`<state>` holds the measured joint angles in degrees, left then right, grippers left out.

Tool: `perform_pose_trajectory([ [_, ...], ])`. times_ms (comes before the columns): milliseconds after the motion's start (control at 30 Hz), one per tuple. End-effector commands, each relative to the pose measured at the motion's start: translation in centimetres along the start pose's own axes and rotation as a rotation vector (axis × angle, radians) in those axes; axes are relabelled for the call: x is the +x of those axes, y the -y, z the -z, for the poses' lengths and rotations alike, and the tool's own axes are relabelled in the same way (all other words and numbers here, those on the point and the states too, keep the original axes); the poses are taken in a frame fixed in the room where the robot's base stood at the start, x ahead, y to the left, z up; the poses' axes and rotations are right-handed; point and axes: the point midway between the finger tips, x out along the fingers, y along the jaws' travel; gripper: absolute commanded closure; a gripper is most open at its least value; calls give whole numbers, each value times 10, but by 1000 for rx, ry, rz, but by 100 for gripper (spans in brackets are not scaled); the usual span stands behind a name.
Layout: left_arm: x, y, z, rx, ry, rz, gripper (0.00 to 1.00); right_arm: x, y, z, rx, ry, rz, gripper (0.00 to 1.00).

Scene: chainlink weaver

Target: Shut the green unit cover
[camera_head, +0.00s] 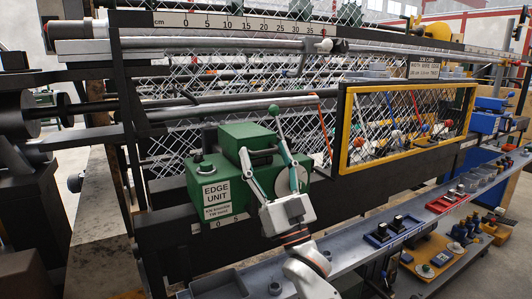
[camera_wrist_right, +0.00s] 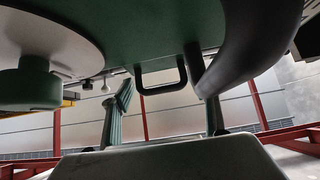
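The green edge unit (camera_head: 214,190) sits on the machine's front rail, left of centre in the head view. Its raised green upper housing (camera_head: 240,133) looks like the cover; I cannot tell how far open it is. My right gripper (camera_head: 262,140) is in front of the unit with its two fingers spread upward across the housing. In the right wrist view, a black loop handle (camera_wrist_right: 162,66) on a green surface (camera_wrist_right: 150,25) lies between the spread fingers, which do not appear to close on it. My left gripper is not in view.
A white disc (camera_wrist_right: 45,42) with a green knob shows in the right wrist view. A yellow-framed mesh guard (camera_head: 345,133) stands to the right of the unit. A grey bench (camera_head: 350,256) with small trays runs below.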

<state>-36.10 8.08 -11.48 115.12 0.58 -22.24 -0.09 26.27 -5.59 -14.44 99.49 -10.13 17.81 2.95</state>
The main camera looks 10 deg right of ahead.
Motion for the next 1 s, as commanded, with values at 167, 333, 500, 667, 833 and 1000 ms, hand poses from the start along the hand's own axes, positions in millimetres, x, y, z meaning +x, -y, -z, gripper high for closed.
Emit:
perform_pose_trajectory([
  [167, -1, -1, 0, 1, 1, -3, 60, 2, 0, 4, 1, -7, 0, 40],
  [333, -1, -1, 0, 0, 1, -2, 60, -10, 0, 4, 1, -7, 0, 40],
  [500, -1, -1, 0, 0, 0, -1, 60, -42, 0, 3, 1, -3, 0, 40],
  [667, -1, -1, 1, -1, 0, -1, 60, -75, 0, 2, 1, -3, 0, 40],
  [833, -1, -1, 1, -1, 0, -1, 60, -102, 0, 2, -1, -1, 0, 40],
  [1000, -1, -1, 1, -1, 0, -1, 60, -116, 0, 2, 0, -3, 0, 40],
])
